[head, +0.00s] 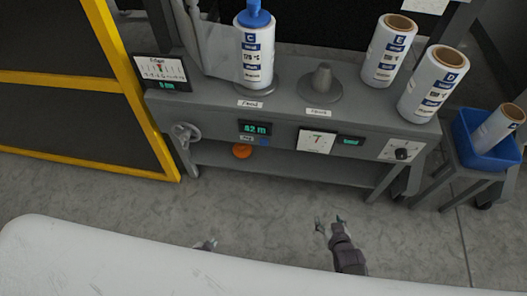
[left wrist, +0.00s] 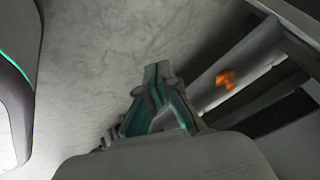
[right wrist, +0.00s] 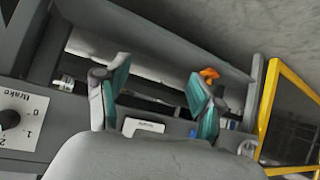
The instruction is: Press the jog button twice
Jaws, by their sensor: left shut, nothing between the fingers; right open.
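The grey machine's front (head: 224,130) carries a green display reading 42 m (head: 255,128). Below it are a small pale label (head: 246,138) and a small blue spot (head: 264,142) that may be the jog button; the label is too small to read. My left gripper (head: 207,245) shows just over the white edge in the head view, well short of the machine. In the left wrist view its fingers (left wrist: 158,68) are together and empty. My right gripper (head: 329,222) is over the floor in front of the machine. Its fingers (right wrist: 158,76) are apart and empty in the right wrist view.
An orange object (head: 242,151) sits at the low shelf. A handwheel (head: 186,133) and a brake knob (head: 402,154) are on the front. Labelled rolls C (head: 255,55), E (head: 388,52) and D (head: 433,85) stand on top. A yellow-framed guard (head: 130,85) is left, a blue bin (head: 478,150) right.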

